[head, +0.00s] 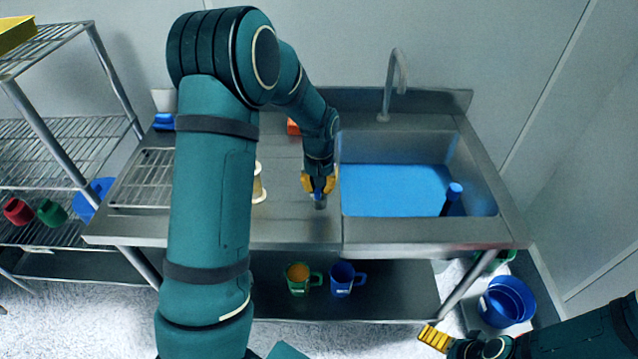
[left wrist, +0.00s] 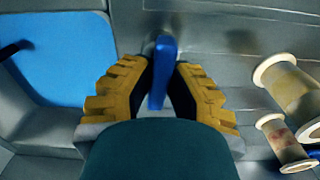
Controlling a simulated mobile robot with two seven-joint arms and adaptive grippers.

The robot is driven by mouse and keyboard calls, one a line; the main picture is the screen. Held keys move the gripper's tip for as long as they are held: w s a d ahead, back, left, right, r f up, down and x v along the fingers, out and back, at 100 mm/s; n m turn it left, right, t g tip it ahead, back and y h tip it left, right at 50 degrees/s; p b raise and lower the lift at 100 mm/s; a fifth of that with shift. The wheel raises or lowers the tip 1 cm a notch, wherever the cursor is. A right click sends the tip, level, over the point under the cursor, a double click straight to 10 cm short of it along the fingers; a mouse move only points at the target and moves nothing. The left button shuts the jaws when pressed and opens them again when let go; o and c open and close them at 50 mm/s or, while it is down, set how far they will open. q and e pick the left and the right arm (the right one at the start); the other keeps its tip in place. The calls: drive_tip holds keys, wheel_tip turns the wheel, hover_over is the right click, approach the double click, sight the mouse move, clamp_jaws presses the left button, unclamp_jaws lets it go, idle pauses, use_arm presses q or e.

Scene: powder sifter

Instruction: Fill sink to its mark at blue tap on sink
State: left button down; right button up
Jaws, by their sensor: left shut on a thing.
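The sink (head: 490,190) is set in the right part of the steel counter, with blue liquid (head: 390,188) spread across its basin. I cannot make out a fill mark. A grey curved spout (head: 385,90) rises behind it. My left gripper (head: 318,186) is at the counter just left of the basin, shut on the blue tap handle (left wrist: 164,60), whose end sticks out between the yellow fingers in the left wrist view. A dark post with a blue top (head: 454,191) stands in the basin. My right gripper (head: 435,338) hangs low at the bottom right, away from the sink; its opening is unclear.
Pale spools (left wrist: 288,82) stand on the counter left of the gripper in the head view. A green mug (head: 298,280) and a blue mug (head: 343,280) stand on the shelf below. A blue bucket (head: 507,300) is at lower right. Wire shelves (head: 50,150) stand at left.

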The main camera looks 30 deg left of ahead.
use_arm(q)
drive_tip(key=shift+s+f+n, duration=0.1)
drive_tip(key=shift+n, duration=0.5)
drive_tip(key=c, duration=0.9)
unclamp_jaws()
wheel_tip(320, 180, up, 12)
drive_tip(key=shift+r, duration=0.1)
